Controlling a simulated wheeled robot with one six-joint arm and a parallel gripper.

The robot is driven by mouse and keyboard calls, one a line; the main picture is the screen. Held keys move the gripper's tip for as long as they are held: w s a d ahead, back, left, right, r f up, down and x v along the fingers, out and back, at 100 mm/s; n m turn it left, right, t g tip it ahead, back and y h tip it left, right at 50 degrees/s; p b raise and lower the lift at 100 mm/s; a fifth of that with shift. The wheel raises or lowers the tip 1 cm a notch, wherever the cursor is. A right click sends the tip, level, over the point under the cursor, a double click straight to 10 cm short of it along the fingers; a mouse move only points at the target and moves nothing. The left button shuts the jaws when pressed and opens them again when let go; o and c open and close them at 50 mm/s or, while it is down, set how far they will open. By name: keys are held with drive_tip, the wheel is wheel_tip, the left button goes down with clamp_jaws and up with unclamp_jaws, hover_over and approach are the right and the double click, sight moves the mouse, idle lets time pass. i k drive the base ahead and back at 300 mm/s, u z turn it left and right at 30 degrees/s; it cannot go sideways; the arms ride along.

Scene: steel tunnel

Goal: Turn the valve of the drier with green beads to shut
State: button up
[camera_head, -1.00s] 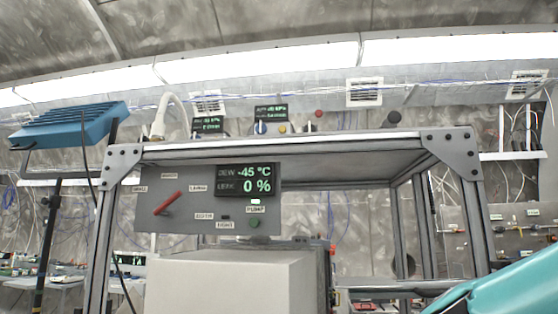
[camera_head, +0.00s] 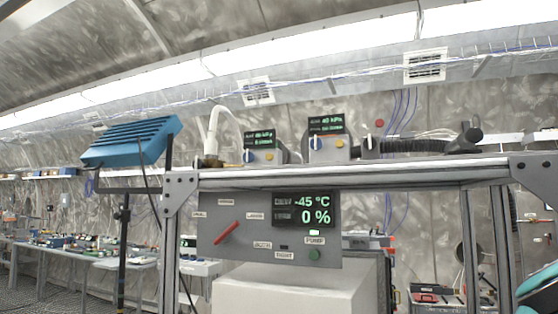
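No drier with green beads can be made out in this view. A grey control panel (camera_head: 262,258) hangs under the frame's top, with a slanted red lever (camera_head: 227,232) at its left. Its dark display (camera_head: 303,209) reads -45 °C and 0 %. A green button (camera_head: 315,255) sits below a label reading PUMP. Whether the red lever is a drier valve cannot be told. My gripper is not in view; only a teal part of my arm (camera_head: 538,282) shows at the lower right edge.
On the frame's top (camera_head: 350,172) stand two small instrument boxes with lit displays (camera_head: 263,150) (camera_head: 327,137), a white hose (camera_head: 212,128) and a black corrugated hose (camera_head: 415,146). A blue lamp (camera_head: 130,141) stands left. A pale box (camera_head: 285,290) sits below the panel.

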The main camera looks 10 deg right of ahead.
sight(249, 157)
drive_tip(key=u, duration=0.4)
drive_tip(key=i, duration=0.95)
drive_tip(key=u, duration=0.35)
